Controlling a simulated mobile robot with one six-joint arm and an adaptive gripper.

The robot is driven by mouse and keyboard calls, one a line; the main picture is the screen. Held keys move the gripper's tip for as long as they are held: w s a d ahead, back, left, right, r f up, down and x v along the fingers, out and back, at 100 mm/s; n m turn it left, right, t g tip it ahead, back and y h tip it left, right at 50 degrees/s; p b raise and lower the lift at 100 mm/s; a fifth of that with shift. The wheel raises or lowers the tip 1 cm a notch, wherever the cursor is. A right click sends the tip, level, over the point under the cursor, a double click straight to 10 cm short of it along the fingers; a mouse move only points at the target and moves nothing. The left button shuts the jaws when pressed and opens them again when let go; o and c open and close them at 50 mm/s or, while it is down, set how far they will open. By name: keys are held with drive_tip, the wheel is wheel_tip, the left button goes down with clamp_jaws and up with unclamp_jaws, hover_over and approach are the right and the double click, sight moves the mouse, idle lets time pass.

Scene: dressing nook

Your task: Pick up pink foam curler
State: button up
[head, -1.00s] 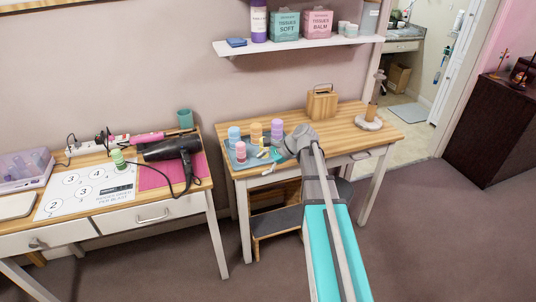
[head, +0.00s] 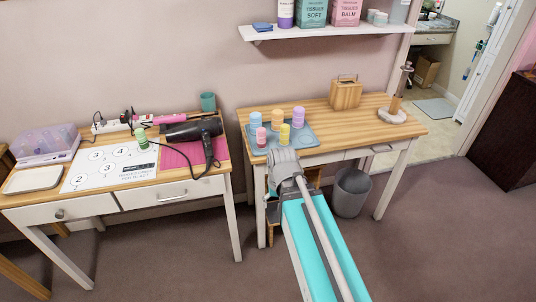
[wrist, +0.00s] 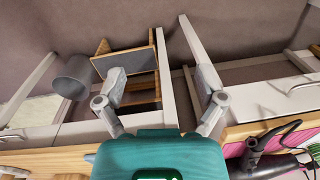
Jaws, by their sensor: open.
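The pink foam curler (head: 261,136) stands upright at the front left of a blue-grey tray (head: 311,138) on the right-hand table. Blue (head: 255,119), orange (head: 278,117), purple (head: 298,117) and yellow (head: 284,134) curlers share the tray. In the head view my wrist is in front of the table's front edge, just below the tray, and hides the fingers. In the wrist view my gripper (wrist: 162,82) is open and empty, its fingers wide apart. No curler shows in that view.
A wooden box (head: 345,94) and a stand (head: 397,104) are on the right table. A grey bin (head: 351,193) and a step stool (wrist: 140,62) are below.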

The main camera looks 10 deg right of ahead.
drive_tip(key=shift+s+d+n+h, duration=0.15)
drive_tip(key=shift+s+n+h, duration=0.15)
drive_tip(key=shift+s+n, duration=0.3)
drive_tip(key=c, duration=0.4)
drive_tip(key=shift+c, duration=0.2)
